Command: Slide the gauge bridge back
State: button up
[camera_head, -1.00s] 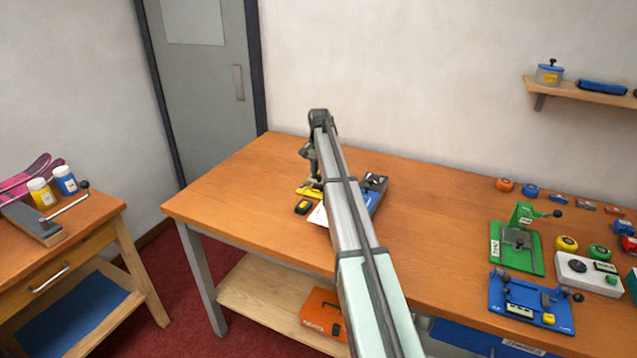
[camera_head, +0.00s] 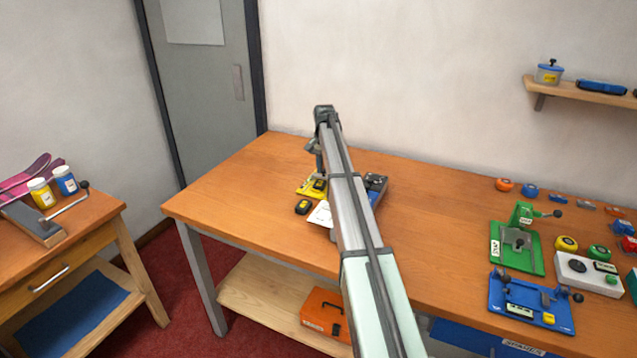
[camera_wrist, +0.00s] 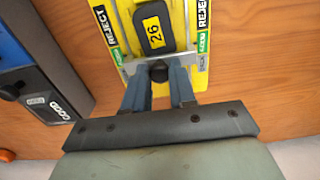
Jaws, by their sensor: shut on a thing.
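The yellow gauge (camera_wrist: 117,12) lies on the bench, with REJECT and GOOD strips along its sides in the wrist view. It also shows in the head view (camera_head: 306,192), partly hidden by my arm. A black block with a yellow "26" label (camera_wrist: 154,28) sits between its rails. The gauge bridge crosses the gauge just below the block, with a black knob (camera_wrist: 158,72) on it. My gripper (camera_wrist: 158,80) has its fingers on either side of this knob and is shut on it. In the head view my gripper (camera_head: 320,177) is at the gauge, its fingertips unclear.
A blue and dark-grey box marked GOOD (camera_wrist: 48,95) stands left of the gauge in the wrist view. A loose black and yellow block (camera_head: 303,207) and a white sheet (camera_head: 320,214) lie near the gauge. Green (camera_head: 516,245) and blue (camera_head: 530,303) fixtures stand far right.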

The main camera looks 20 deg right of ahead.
jog(key=shift+w+d, duration=1)
jog(key=shift+w, duration=0.05)
jog(key=o, duration=0.4)
jog(key=shift+o, duration=0.2)
jog(key=shift+r, duration=0.1)
notch_tip(320, 180, up, 10)
dwell(0.9)
